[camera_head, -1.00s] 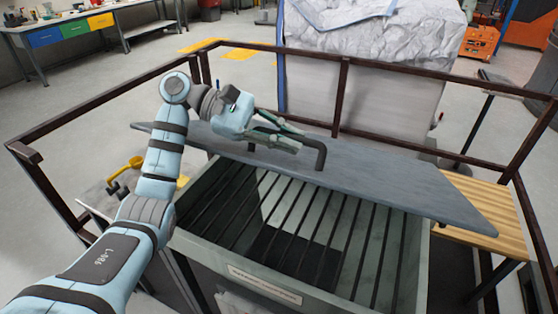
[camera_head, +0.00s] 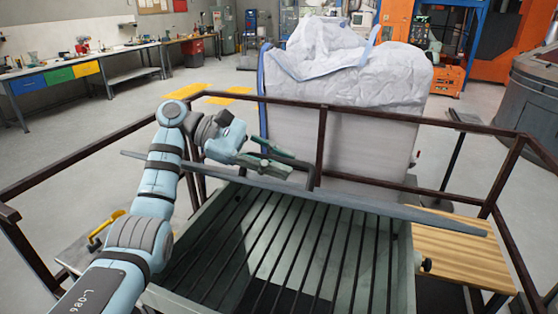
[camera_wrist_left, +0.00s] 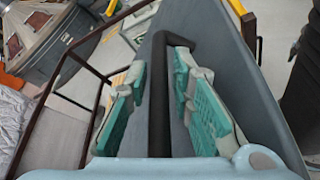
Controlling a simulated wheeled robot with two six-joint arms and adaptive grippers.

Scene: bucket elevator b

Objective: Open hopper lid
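The grey hopper lid (camera_head: 400,211) is tilted up over the hopper (camera_head: 212,208) and shows almost edge-on in the head view. The hopper's barred opening shows below it. The lid's dark handle (camera_head: 314,178) is at its top side, largely hidden in the head view. My left gripper (camera_head: 296,170) is at this handle. In the left wrist view, the handle (camera_wrist_left: 160,100) runs between the green-padded fingers of my left gripper (camera_wrist_left: 160,78). The fingers stand apart on either side of it, with gaps visible. The lid's flat face (camera_wrist_left: 230,60) lies beyond them. My right gripper is not in view.
A dark railing (camera_head: 440,122) surrounds the hopper. A white bulk bag (camera_head: 345,70) stands behind it. A wooden slatted platform (camera_head: 455,252) is at the right, and a yellow-handled tool (camera_head: 103,230) lies at the left. A workbench (camera_head: 90,70) is far left.

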